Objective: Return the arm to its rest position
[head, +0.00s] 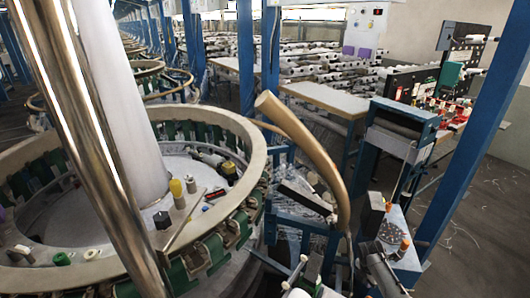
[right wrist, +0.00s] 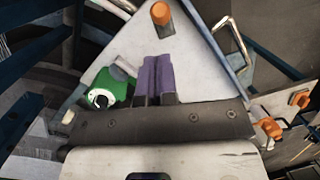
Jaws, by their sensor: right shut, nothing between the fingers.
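In the right wrist view my right gripper (right wrist: 157,62) shows as two purple fingers side by side, pressed together with nothing between them. They point over a pale triangular plate (right wrist: 190,62). A green spool (right wrist: 116,91) with a white end is just left of the fingers. An orange-topped peg (right wrist: 160,14) stands beyond the fingertips. In the head view the right gripper is hard to pick out among the dark and metal parts at the bottom, right of centre. My left gripper is not in view.
The big loom ring (head: 230,128) with green parts fills the left of the head view. A curved tan bar (head: 302,135) rises at centre. A blue post (head: 478,120) leans at the right. An orange knob (head: 404,245) sits on a small pale stand. Open floor (head: 470,215) lies right.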

